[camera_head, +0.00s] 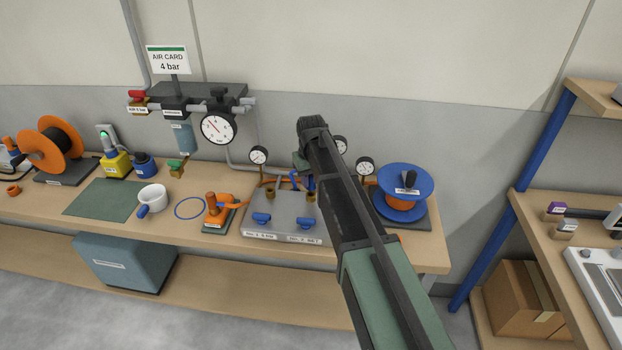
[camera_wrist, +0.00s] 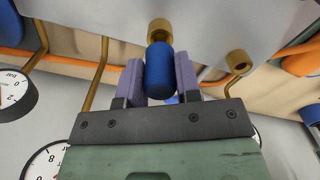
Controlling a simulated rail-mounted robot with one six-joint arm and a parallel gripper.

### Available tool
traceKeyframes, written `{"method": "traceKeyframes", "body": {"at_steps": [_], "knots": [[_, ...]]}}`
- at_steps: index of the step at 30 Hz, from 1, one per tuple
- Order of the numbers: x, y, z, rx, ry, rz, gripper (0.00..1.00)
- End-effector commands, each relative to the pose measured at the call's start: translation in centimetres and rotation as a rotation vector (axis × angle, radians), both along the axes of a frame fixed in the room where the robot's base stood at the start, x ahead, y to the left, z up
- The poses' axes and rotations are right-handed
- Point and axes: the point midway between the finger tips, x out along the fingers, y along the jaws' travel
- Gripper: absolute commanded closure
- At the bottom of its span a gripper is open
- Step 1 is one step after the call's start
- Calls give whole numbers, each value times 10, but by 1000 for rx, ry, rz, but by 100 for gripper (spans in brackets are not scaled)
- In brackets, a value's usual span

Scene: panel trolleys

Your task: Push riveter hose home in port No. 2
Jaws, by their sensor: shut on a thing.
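In the wrist view my gripper (camera_wrist: 159,72) is shut on a blue cylindrical hose end (camera_wrist: 160,75), held between two purple-grey finger pads. Its far end meets or overlaps a brass port (camera_wrist: 160,30) in line with it; I cannot tell how deep it sits. A second brass port (camera_wrist: 238,63) stands to the right, apart from the hose end. In the head view the grey port plate (camera_head: 270,222) lies on the bench with labels No. 1 and No. 2 at its front. My arm covers its right part. I cannot read which port the hose end faces.
Gauges (camera_head: 258,155) (camera_head: 365,166) stand behind the plate. A blue and orange reel (camera_head: 403,193) is to its right. An orange tool (camera_head: 214,208) and a blue ring (camera_head: 189,208) lie left. Orange hoses (camera_wrist: 293,50) run near the ports. The green mat (camera_head: 103,199) is clear.

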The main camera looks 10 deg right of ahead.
Motion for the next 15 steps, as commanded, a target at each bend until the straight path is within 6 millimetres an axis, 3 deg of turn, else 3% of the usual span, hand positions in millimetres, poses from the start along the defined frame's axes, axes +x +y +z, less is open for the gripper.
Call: {"method": "traceKeyframes", "body": {"at_steps": [15], "knots": [[0, 0, -14, 0, 0, 0, 100]]}}
